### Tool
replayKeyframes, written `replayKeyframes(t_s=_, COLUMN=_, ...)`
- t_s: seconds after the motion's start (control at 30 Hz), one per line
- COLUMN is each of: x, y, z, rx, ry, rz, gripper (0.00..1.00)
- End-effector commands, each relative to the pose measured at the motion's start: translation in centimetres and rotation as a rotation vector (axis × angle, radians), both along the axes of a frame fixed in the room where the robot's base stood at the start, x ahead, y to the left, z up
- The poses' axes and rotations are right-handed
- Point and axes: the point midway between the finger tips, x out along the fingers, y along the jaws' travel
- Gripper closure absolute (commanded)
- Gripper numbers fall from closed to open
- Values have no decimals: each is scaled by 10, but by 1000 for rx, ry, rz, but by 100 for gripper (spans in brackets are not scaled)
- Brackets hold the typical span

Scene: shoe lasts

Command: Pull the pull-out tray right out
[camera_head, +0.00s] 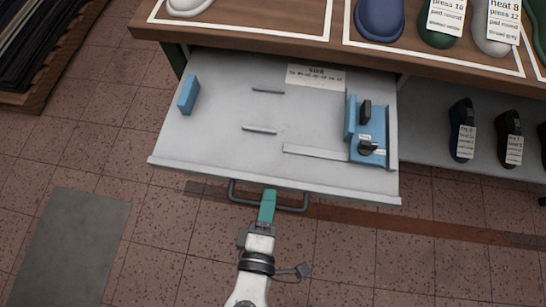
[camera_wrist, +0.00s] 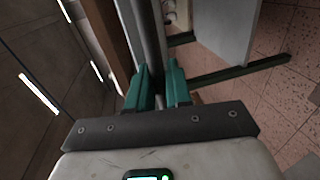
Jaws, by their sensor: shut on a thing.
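The pull-out tray (camera_head: 205,120) is a light grey drawer-like board that sticks well out from under the wooden tabletop. Its dark bar handle (camera_head: 290,208) runs along the front edge. My gripper (camera_head: 267,196), with green fingers, is at the middle of the handle and is shut on it. In the wrist view my gripper (camera_wrist: 159,80) has a finger on each side of the dark handle bar (camera_wrist: 151,45). The tray's back end is hidden under the tabletop.
On the tray are a blue block (camera_head: 188,95), a blue fixture (camera_head: 371,135) with dark knobs, and a label (camera_head: 316,76). Shoe lasts stand on the tabletop (camera_head: 260,18) and a lower shelf (camera_head: 430,150). A grey mat (camera_head: 70,245) lies left on the tiled floor.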

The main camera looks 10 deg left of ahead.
Motion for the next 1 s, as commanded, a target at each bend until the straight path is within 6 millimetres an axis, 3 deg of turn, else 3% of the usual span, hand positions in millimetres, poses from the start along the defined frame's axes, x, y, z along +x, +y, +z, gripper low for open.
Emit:
replayKeyframes(t_s=0.2, x=-20, y=0, z=-1, rx=-1, ry=2, rz=0, gripper=100)
replayKeyframes(t_s=0.63, x=-23, y=1, z=-1, rx=-1, ry=1, rz=-1, gripper=100)
replayKeyframes(t_s=0.67, x=-23, y=1, z=-1, rx=-1, ry=1, rz=-1, gripper=78)
replayKeyframes(t_s=0.7, x=-23, y=1, z=-1, rx=-1, ry=1, rz=-1, gripper=74)
replayKeyframes(t_s=0.8, x=-23, y=1, z=-1, rx=0, ry=1, rz=-1, gripper=66)
replayKeyframes(t_s=1.0, x=-23, y=1, z=0, rx=0, ry=0, rz=0, gripper=66)
